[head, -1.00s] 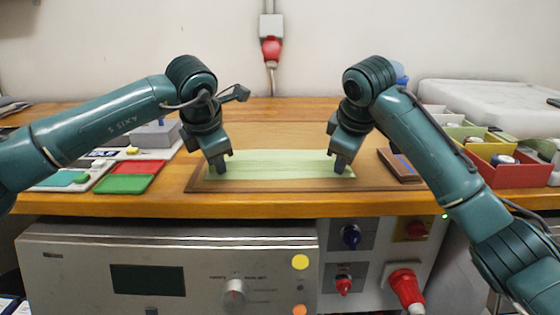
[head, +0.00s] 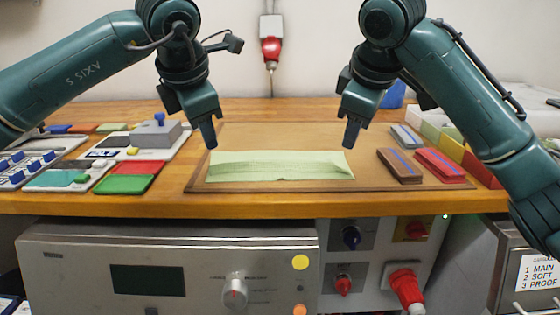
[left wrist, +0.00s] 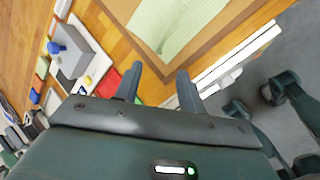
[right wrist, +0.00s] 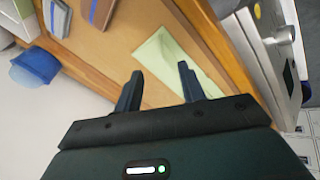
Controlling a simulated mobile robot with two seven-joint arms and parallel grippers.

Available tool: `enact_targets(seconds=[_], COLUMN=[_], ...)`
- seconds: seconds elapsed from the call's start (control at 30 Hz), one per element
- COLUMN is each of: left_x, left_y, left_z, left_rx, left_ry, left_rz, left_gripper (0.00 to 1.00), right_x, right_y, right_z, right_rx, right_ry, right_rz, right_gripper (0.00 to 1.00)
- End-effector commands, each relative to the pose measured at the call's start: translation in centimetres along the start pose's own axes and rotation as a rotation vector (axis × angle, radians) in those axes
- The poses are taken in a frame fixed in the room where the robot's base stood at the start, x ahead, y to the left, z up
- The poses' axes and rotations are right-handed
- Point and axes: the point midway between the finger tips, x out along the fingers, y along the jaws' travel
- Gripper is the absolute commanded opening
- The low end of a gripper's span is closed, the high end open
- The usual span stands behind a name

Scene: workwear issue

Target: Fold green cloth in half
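The pale green cloth (head: 280,166) lies as a long, narrow rectangle on a brown board (head: 330,186) on the wooden bench. Its near edge has a small notch near the middle. It also shows in the left wrist view (left wrist: 172,22) and the right wrist view (right wrist: 172,62). My left gripper (head: 210,142) hangs above the cloth's left end, apart from it; in its wrist view the fingers are spread and empty. My right gripper (head: 350,142) hangs above the cloth's right end, also apart, with its fingers spread and empty in its wrist view.
Red and green pads (head: 128,178) and a grey block (head: 157,134) with a knob lie to the left. A brown brush-like block (head: 400,166) and a red one (head: 440,164) lie to the right. Bins stand further right. Bare board lies behind the cloth.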

Motion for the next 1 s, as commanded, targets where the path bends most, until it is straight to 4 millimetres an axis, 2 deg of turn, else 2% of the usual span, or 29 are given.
enact_targets(seconds=[0.23,0.43,0.7,1.0], left_x=[-0.2,0.5,3.3,6.1], left_y=[0.0,0.3,2.3,4.4], left_z=[0.0,0.6,4.2,7.8], left_rx=[0.0,0.021,0.145,0.275], left_ry=[0.0,-0.013,-0.095,-0.18], left_rz=[0.0,-0.006,-0.028,-0.051], left_gripper=[0.39,0.23,0.01,0.0], right_x=[-0.1,0.5,3.4,6.2], right_y=[-0.1,0.3,2.3,4.4], right_z=[0.0,-0.6,-4.1,-7.7], right_rx=[0.0,-0.02,-0.144,-0.276], right_ry=[-0.001,0.012,0.095,0.18], right_rz=[-0.002,-0.007,-0.031,-0.053], right_gripper=[0.39,0.23,0.01,0.0])
